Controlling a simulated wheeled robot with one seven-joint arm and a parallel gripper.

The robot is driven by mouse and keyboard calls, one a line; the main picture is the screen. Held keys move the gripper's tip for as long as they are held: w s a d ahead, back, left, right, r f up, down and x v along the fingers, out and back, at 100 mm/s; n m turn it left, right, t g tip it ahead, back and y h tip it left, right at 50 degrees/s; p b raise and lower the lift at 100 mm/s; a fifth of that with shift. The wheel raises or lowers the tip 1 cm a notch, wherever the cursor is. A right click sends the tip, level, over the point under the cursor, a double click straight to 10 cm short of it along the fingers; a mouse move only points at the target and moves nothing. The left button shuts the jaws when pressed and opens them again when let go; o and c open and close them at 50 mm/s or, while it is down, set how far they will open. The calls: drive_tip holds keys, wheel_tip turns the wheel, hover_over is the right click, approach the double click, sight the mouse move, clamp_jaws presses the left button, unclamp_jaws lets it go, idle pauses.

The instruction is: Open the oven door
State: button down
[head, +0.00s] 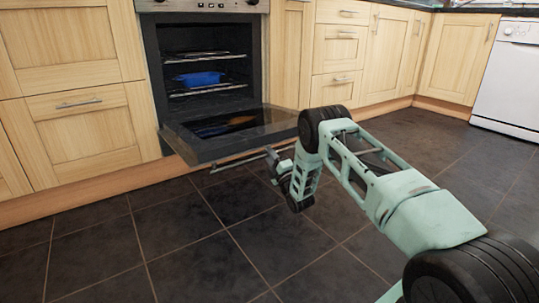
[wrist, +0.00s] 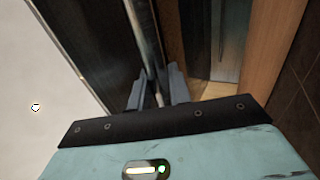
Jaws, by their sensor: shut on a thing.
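The oven (head: 205,60) is built into the wooden cabinets, and its cavity is exposed. Its door (head: 190,142) is swung far down, close to level, slightly tilted. The metal handle bar (head: 240,159) runs along the door's outer edge. My gripper (head: 275,163) is at the right part of that handle. In the wrist view, the two dark fingers of my gripper (wrist: 157,88) are closed around the handle bar (wrist: 147,40), beside the dark door panel (wrist: 85,45).
A blue dish (head: 199,78) sits on a rack inside the oven. Wooden cabinets (head: 85,125) flank the oven, with drawers (head: 338,60) to its right. A white dishwasher (head: 508,80) stands at far right. The dark tiled floor (head: 130,240) in front is clear.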

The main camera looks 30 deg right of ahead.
drive_tip(key=c, duration=1.3)
unclamp_jaws()
drive_tip(key=shift+s, duration=0.1)
drive_tip(key=p+v, duration=1.1)
drive_tip(key=v, duration=0.6)
